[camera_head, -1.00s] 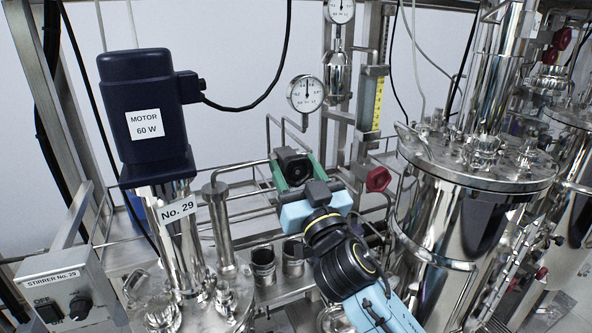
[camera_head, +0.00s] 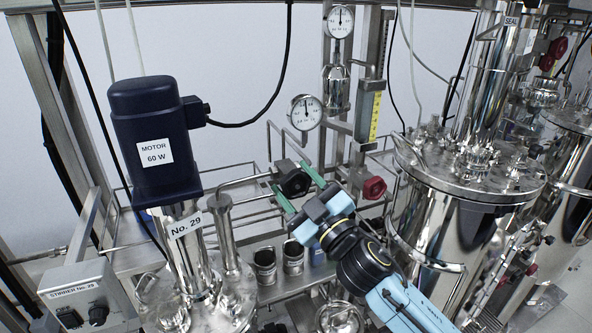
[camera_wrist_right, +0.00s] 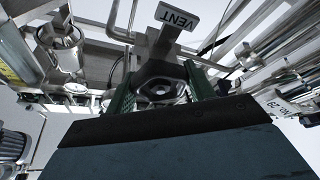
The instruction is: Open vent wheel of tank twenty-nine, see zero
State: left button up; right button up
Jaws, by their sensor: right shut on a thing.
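The dark vent wheel (camera_head: 294,184) sits on the pipework behind tank No. 29 (camera_head: 238,300), right of its blue motor. My right gripper (camera_head: 290,177) has its green fingers on either side of the wheel and is shut on it. In the right wrist view, the wheel (camera_wrist_right: 160,90) lies between the green fingers, under a VENT tag (camera_wrist_right: 176,17). A round lower gauge (camera_head: 306,112) stands above the wheel, and its needle points roughly up; its figures are too small to read. My left gripper is not in view.
An upper gauge (camera_head: 340,21) and a yellow scale (camera_head: 375,116) stand behind. A red knob (camera_head: 374,188) is close right of my gripper. The stirrer box (camera_head: 88,297) is at lower left. A large steel tank (camera_head: 447,228) stands to the right.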

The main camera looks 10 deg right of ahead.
jog(key=n+g+p, duration=0.1)
jog(key=n+p, duration=0.3)
jog(key=n+g+p, duration=0.2)
jog(key=n+p, duration=0.2)
jog(key=n+g+y+p, duration=0.1)
jog(key=n+p, duration=0.3)
jog(key=p, duration=0.1)
jog(key=shift+r+n+g, duration=0.25)
jog(key=shift+n+g, duration=0.05)
jog(key=shift+g, duration=0.1)
jog(key=shift+n+p, duration=0.4)
jog(key=shift+f+n+g+h, duration=0.1)
jog(key=shift+n+g+h, duration=0.35)
jog(key=shift+n, duration=0.75)
jog(key=n+g+h, duration=0.1)
jog(key=n, duration=0.2)
jog(key=shift+n+h, duration=0.25)
jog(key=shift+n, duration=0.05)
jog(key=shift+f+n+h, duration=0.15)
jog(key=shift+n+h, duration=0.65)
jog(key=shift+n, duration=0.4)
jog(key=shift+n+h, duration=0.9)
jog(key=shift+n, duration=0.4)
